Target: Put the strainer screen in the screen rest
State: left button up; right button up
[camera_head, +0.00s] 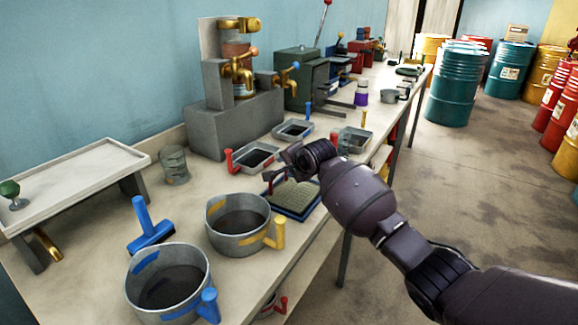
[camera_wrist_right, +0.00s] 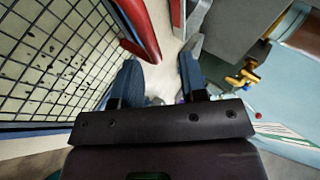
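A flat mesh panel (camera_head: 292,197) in a dark blue frame lies on the bench, partly hidden by my right arm. I take it for the strainer screen, but cannot tell whether the blue frame is a separate rest. A black grid (camera_wrist_right: 60,55) fills the left of the right wrist view, beside my fingers. My right gripper (camera_wrist_right: 160,82) has its two fingers apart, with nothing visible clamped between them. In the head view, my right gripper (camera_head: 272,182) is small and dark at the panel's far-left side. My left gripper is out of view.
A red-handled tray (camera_head: 257,157) stands just behind. Two metal pots (camera_head: 237,222) with yellow and blue handles and a blue brush (camera_head: 150,238) are nearer. A white raised tray (camera_head: 75,178) is at left.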

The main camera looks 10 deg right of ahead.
jog(key=p+v, duration=0.4)
jog(key=v, duration=0.8)
jog(key=shift+f, duration=0.15)
jog(key=s+d+f+n+h, duration=0.1)
jog(key=s+f+n, duration=0.3)
jog(key=s+f, duration=0.5)
jog(key=s+d+f+n+h, duration=0.1)
jog(key=s+d+f+n, duration=0.2)
jog(key=s+f, duration=0.6)
jog(key=s+d+f+n+h, duration=0.1)
jog(key=s+d+f+n, duration=0.2)
jog(key=s+f, duration=0.6)
jog(key=s+n, duration=0.2)
jog(key=s, duration=1.4)
jog(key=shift+s+n, duration=0.3)
jog(key=shift+s, duration=0.05)
